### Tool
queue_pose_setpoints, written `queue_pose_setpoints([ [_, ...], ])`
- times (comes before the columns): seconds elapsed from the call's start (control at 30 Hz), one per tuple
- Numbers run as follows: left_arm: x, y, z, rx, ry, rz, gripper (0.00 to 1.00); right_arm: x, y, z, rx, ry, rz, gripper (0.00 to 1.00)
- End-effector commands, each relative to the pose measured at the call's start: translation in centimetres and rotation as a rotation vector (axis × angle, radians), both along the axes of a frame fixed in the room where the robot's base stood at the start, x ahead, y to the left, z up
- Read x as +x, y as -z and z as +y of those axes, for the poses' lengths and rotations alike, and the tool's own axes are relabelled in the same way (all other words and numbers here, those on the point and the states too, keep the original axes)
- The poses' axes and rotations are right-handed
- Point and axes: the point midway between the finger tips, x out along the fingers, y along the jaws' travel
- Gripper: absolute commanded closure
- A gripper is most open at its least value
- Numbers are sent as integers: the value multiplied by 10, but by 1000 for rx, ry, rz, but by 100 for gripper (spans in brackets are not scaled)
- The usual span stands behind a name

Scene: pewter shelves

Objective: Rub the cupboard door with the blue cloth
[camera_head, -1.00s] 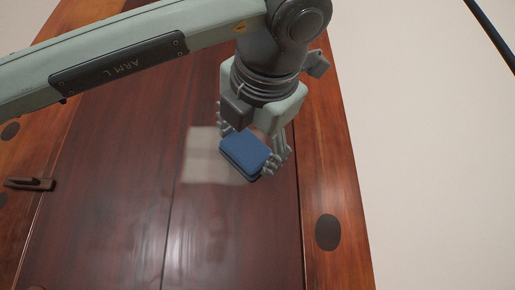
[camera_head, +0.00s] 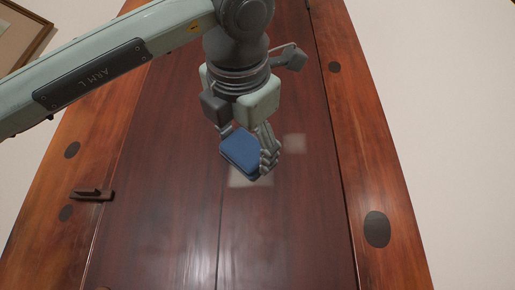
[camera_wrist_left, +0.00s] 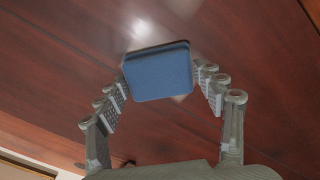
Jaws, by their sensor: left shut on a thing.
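The blue cloth (camera_head: 240,150) is a folded, block-like pad. My left gripper (camera_head: 248,150) is shut on it, with a finger on each side. The cloth also shows between the fingers in the left wrist view (camera_wrist_left: 158,72). It is at the dark red-brown cupboard door (camera_head: 180,190); whether it touches the door I cannot tell. A pale patch (camera_head: 250,179) shows on the door just below the cloth, and a smaller pale patch (camera_head: 294,143) shows to its right. The cloth and gripper hide part of the door behind them. My right gripper is not in view.
A dark handle (camera_head: 91,195) sticks out at the door's left edge. Lighter wood frame posts with dark round plugs (camera_head: 377,229) flank the door. A pale wall (camera_head: 420,120) lies to the right, and a picture frame (camera_head: 22,32) hangs at upper left.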

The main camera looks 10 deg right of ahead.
Motion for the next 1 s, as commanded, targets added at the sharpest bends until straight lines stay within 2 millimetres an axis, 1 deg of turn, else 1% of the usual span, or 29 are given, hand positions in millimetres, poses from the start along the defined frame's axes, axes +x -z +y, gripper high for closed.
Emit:
queue_pose_setpoints([
  [0.03,1,5,2,0,-1,1,55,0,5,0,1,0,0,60],
  [0.17,2,7,7,-2,-3,2,55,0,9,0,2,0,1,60],
  [0.4,5,11,28,-3,-5,3,55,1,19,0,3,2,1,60],
  [0.5,6,11,34,-3,-4,3,55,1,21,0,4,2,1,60],
  [0.63,6,7,36,-2,-4,3,55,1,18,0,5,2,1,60],
  [0.83,4,-6,36,-1,-3,2,55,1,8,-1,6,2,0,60],
  [1.0,3,-7,33,0,-1,1,55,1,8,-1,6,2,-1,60],
])
